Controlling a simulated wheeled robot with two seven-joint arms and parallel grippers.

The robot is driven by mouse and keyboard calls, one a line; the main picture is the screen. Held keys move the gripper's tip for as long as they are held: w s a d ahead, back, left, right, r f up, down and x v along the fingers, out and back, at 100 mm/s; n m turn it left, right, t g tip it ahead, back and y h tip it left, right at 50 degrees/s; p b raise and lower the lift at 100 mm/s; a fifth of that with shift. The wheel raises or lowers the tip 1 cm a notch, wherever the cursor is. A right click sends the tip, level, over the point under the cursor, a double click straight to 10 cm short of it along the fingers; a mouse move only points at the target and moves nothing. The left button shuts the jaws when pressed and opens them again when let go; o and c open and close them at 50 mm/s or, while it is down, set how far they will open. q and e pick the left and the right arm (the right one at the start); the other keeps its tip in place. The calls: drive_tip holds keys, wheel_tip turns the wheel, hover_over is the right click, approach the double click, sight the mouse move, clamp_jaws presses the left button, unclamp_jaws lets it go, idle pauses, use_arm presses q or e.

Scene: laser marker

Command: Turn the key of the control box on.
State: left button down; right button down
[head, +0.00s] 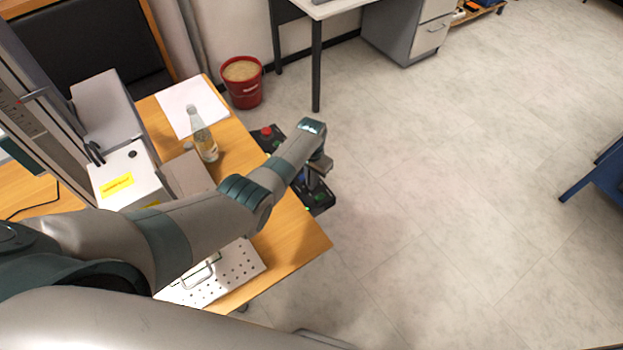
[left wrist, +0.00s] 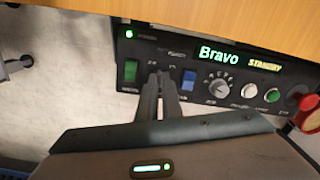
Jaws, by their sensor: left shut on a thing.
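The black control box (head: 321,206) is at the table's edge, largely covered by my left arm in the head view. Its front panel (left wrist: 144,47) fills the top of the left wrist view, with a lit "Bravo" display, a "STANDBY" sign (left wrist: 265,63), a green switch (left wrist: 130,71), a blue switch (left wrist: 188,81) and a round dial (left wrist: 219,86). My left gripper (left wrist: 164,77) has its fingers close together at the panel, between the green and blue switches. It is shut on what seems to be the key, which the fingers hide. My right gripper is not in view.
A red stop button (left wrist: 305,108) is at the panel's right end. A bottle (head: 203,135), white paper (head: 190,105) and a white box (head: 128,176) are on the wooden table (head: 291,243). A red bucket (head: 243,91) stands behind.

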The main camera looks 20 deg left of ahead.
use_arm(q)
drive_tip(key=m, duration=0.9)
drive_tip(key=shift+m, duration=1.8)
drive_tip(key=c, duration=1.9)
unclamp_jaws()
drive_tip(key=shift+c, duration=0.2)
drive_tip(key=shift+r, duration=0.1)
